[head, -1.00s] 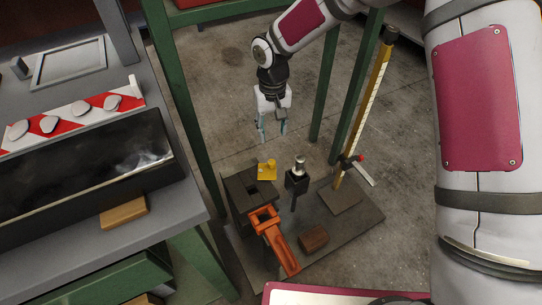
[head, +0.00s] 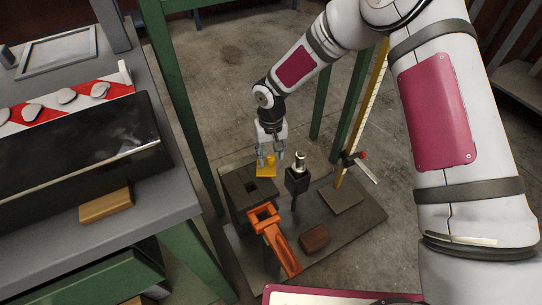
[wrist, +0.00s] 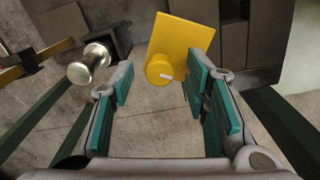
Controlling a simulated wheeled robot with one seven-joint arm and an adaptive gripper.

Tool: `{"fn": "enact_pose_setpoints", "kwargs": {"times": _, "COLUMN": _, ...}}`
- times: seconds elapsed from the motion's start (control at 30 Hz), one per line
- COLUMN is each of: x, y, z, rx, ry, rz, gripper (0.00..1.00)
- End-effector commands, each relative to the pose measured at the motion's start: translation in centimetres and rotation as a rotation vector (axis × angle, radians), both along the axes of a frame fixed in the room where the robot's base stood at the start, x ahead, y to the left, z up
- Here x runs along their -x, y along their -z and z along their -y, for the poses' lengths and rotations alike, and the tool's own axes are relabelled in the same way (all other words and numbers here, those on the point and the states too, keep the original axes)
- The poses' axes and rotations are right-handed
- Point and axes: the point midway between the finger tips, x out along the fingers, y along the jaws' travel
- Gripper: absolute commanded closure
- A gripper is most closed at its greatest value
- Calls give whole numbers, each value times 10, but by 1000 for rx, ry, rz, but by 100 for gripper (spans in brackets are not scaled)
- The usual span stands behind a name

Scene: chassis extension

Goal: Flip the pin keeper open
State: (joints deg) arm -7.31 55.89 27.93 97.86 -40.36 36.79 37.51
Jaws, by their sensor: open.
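The yellow piece (head: 264,171), a flat plate with a round knob, appears to be the pin keeper. It sits at the far edge of the dark block (head: 238,200). In the wrist view the yellow piece (wrist: 186,38) is ahead of the jaws, its knob between the finger lines and its plate reaching behind the right fingertip. My gripper (head: 270,156) is open just above it, with teal-padded fingers apart. In the wrist view my gripper (wrist: 160,90) holds nothing. I cannot tell whether a finger touches the plate.
A dark post with a metal pin (head: 298,178) stands close to the right. An orange bracket (head: 272,238) lies in front of the block, beside a brown block (head: 314,238). A yellow ruler column (head: 362,115) rises at right. A green-legged bench (head: 185,175) stands at left.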

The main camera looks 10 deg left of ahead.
Motion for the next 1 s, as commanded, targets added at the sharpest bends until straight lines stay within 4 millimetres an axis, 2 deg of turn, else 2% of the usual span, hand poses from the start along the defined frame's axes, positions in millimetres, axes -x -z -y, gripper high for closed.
{"fn": "enact_pose_setpoints", "kwargs": {"times": 0.3, "x": 0, "y": 2, "z": 0, "rx": 0, "ry": 0, "rz": 1, "gripper": 57}}
{"fn": "enact_pose_setpoints", "kwargs": {"times": 0.37, "x": 0, "y": 2, "z": 0, "rx": 0, "ry": 0, "rz": 1, "gripper": 69}}
{"fn": "enact_pose_setpoints", "kwargs": {"times": 0.5, "x": 0, "y": 2, "z": 0, "rx": 0, "ry": 0, "rz": 1, "gripper": 100}}
{"fn": "enact_pose_setpoints", "kwargs": {"times": 0.8, "x": -1, "y": 2, "z": -1, "rx": 0, "ry": -19, "rz": 1, "gripper": 100}}
{"fn": "enact_pose_setpoints", "kwargs": {"times": 1.0, "x": -4, "y": 2, "z": -3, "rx": -1, "ry": -107, "rz": 2, "gripper": 100}}
